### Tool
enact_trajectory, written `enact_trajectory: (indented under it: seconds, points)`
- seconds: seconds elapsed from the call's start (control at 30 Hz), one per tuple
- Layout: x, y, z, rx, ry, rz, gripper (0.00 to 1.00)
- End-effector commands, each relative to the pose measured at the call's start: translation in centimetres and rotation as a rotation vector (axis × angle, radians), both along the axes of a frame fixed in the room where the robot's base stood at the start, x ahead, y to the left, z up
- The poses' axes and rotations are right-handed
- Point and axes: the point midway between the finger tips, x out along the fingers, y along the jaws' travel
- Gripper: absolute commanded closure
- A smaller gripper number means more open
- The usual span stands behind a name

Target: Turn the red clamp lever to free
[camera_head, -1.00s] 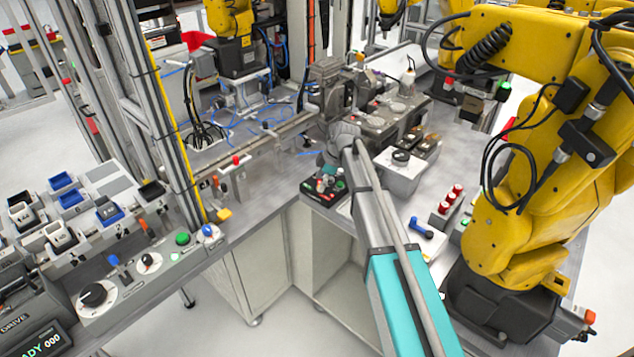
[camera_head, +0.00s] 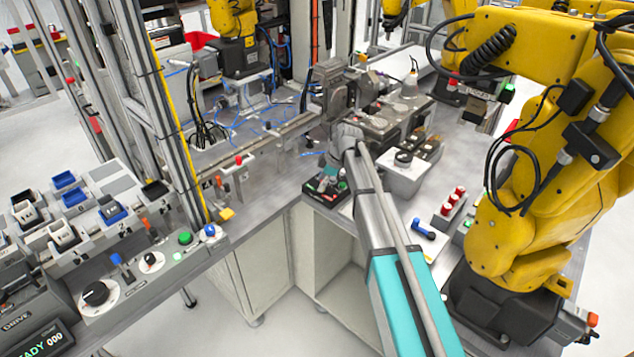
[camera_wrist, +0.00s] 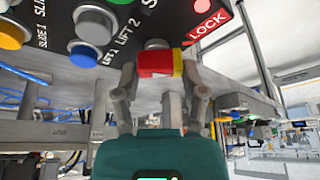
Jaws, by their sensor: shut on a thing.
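The red clamp lever (camera_wrist: 157,64) shows in the wrist view as a short red grip with a yellow band at its right end. A round grey part sits just behind its top edge. My gripper (camera_wrist: 161,74) is shut on the red grip, with one finger at its left end and one at its right. The red LOCK label (camera_wrist: 208,26) is on the dark panel up and right of the lever. In the head view my wrist (camera_head: 347,137) reaches down at the dark button panel (camera_head: 318,190); my fingers and the lever cannot be made out there.
In the head view a grey box (camera_head: 402,178) and a yellow robot arm (camera_head: 540,190) stand right of my arm.

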Motion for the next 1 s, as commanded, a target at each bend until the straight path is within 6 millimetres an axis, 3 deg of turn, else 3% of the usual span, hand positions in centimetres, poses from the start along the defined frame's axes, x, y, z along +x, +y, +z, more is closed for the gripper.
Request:
enact_trajectory:
  seconds: [1.0]
  points:
    - [-0.15, -0.27, -0.06, -0.008, -0.003, -0.883, 0.94]
